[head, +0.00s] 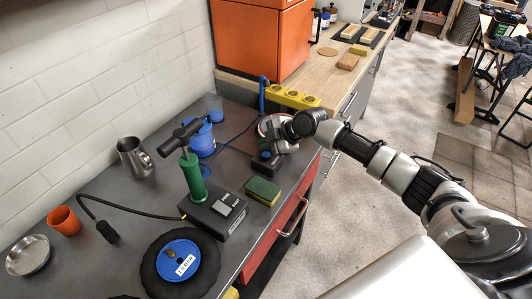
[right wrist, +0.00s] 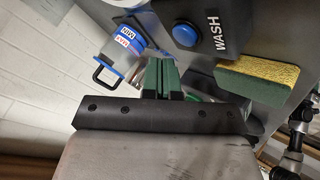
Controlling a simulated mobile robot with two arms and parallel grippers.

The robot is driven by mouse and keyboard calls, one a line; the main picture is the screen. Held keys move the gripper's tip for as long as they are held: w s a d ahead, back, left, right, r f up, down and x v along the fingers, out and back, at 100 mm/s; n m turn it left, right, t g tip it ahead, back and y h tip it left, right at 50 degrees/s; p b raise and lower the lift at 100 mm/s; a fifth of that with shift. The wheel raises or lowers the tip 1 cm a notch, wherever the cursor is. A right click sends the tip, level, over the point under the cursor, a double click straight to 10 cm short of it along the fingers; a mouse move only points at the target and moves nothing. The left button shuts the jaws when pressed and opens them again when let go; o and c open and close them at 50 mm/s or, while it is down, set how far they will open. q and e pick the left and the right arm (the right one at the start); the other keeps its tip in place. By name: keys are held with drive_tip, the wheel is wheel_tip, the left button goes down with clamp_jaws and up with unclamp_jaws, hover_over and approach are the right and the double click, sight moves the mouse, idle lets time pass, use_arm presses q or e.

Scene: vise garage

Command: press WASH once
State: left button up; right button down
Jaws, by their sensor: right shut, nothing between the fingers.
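The WASH button is a round blue cap on a dark box; it shows in the right wrist view (right wrist: 186,33) with white WASH lettering beside it. In the head view the button (head: 265,155) sits on its box on the grey bench, partly covered by my gripper. My right gripper (head: 276,143) is shut and empty, low over the box. In the right wrist view its fingertips (right wrist: 160,62) are left of and below the button, and I see no contact. The exact height above the box is unclear. My left gripper is not in view.
A green and yellow sponge (head: 263,191) lies beside the button box. A green pump (head: 192,180), a black wheel with a blue hub (head: 178,262) and a metal mug (head: 133,158) stand to the left. A container with MIN and MAX labels (right wrist: 122,48) is near the fingers.

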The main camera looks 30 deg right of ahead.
sight(267, 156)
wheel_tip(267, 156, up, 4)
drive_tip(key=p, duration=0.2)
drive_tip(key=shift+r+p, duration=0.15)
drive_tip(key=shift+p, duration=0.15)
idle(0.6)
